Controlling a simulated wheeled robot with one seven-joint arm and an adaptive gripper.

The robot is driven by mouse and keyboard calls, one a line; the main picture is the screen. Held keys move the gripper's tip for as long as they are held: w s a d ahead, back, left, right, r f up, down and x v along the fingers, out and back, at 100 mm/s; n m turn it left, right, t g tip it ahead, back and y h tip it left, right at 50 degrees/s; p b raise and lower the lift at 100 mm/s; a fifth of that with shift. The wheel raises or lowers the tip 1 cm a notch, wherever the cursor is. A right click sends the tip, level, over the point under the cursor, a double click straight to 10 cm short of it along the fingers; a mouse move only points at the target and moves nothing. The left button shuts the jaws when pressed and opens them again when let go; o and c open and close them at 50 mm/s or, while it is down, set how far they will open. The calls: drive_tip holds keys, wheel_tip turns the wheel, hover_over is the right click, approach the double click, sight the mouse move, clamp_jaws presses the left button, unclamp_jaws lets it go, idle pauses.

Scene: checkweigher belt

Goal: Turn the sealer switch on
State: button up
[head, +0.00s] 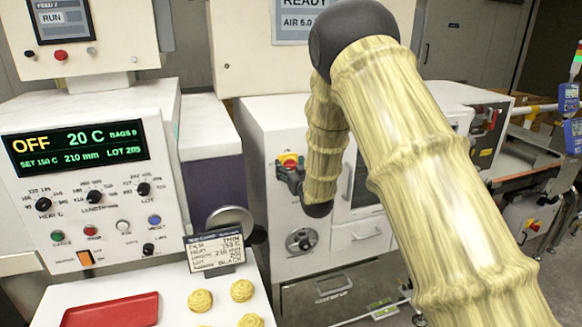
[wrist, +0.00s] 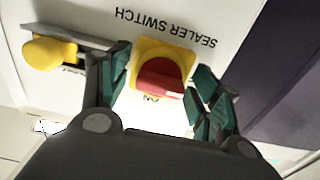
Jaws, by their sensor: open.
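The sealer switch (wrist: 160,75) is a red rotary knob on a yellow plate, under upside-down "SEALER SWITCH" lettering in the wrist view. Its red handle lies roughly crosswise, with a pale mark near its right end. In the head view the switch (head: 288,159) is on the white cabinet front, partly hidden by my gripper (head: 291,174). The machine display (head: 75,147) reads "OFF" and 20 C.
A yellow knob (wrist: 50,50) on a metal bar sits left of the switch in the wrist view. In the head view, a small sign (head: 214,252), a red tray (head: 110,311) and several yellow coiled pieces (head: 242,290) are on the white surface at lower left.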

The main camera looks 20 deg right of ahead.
drive_tip(key=c, duration=1)
drive_tip(key=shift+c, duration=0.2)
drive_tip(key=shift+f+m+b, duration=0.1)
drive_tip(key=shift+m+b, duration=0.2)
drive_tip(key=shift+b, duration=0.15)
drive_tip(key=m+b, duration=0.2)
drive_tip(key=b, duration=0.1)
drive_tip(key=shift+f+m, duration=0.2)
drive_tip(key=shift+m, duration=0.1)
drive_tip(key=m+b, duration=0.5)
drive_tip(key=b, duration=0.1)
drive_tip(key=shift+m, duration=0.3)
drive_tip(key=m+b, duration=0.5)
drive_tip(key=b, duration=0.1)
drive_tip(key=m+b, duration=0.4)
drive_tip(key=shift+r, duration=0.2)
